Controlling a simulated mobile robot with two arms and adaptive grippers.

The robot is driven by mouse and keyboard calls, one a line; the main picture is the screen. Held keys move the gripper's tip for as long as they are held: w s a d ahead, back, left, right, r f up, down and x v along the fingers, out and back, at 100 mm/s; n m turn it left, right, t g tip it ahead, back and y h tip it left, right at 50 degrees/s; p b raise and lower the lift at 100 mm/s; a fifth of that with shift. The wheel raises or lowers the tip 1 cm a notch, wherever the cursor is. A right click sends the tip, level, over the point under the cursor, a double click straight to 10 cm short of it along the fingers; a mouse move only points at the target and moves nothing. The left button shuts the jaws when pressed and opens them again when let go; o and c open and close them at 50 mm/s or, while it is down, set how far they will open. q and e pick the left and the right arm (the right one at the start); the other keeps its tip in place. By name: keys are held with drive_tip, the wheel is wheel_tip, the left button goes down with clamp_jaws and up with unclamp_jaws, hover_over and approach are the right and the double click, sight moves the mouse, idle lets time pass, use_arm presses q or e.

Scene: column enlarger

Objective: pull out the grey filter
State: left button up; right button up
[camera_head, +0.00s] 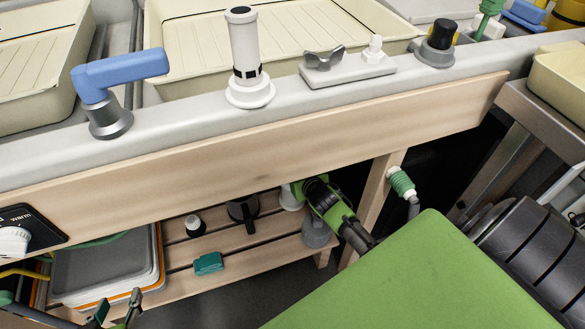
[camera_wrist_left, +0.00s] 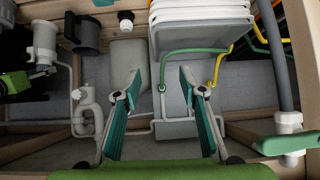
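My left gripper (camera_head: 118,308) is at the bottom left of the head view, in front of the low shelf. In the left wrist view its two teal-padded fingers (camera_wrist_left: 160,98) stand wide apart, with nothing between them. Beyond them are a grey rounded container (camera_wrist_left: 128,55) and white pipes (camera_wrist_left: 88,108). I cannot pick out the grey filter with certainty in either view. My right gripper's fingers cannot be made out.
Stacked trays (camera_head: 105,268) and a slatted shelf (camera_head: 265,240) lie under the sink's wooden front rail (camera_head: 240,150). A dark jug (camera_head: 243,207) and a black-capped bottle (camera_head: 195,225) stand on the shelf. A green hose (camera_wrist_left: 190,52) and yellow hose (camera_wrist_left: 218,68) hang near the trays.

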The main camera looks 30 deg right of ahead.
idle(0.3)
use_arm(q)
drive_tip(key=shift+s+a+f+g, duration=0.2)
drive_tip(key=shift+s+f+g, duration=0.2)
drive_tip(key=shift+s+f, duration=0.15)
drive_tip(key=shift+s+a+f+g, duration=0.2)
drive_tip(key=shift+s+f+g, duration=0.25)
drive_tip(key=shift+s, duration=0.2)
drive_tip(key=shift+r+p, duration=0.1)
drive_tip(key=shift+p, duration=0.2)
drive_tip(key=shift+s+a+f+g+y, duration=0.2)
drive_tip(key=shift+s+f, duration=0.15)
drive_tip(key=shift+s, duration=0.15)
drive_tip(key=shift+s+a+f+g+y, duration=0.1)
drive_tip(key=shift+s+a+f+g, duration=0.1)
drive_tip(key=shift+s+f, duration=0.2)
drive_tip(key=shift+r, duration=0.1)
use_arm(e)
clamp_jaws()
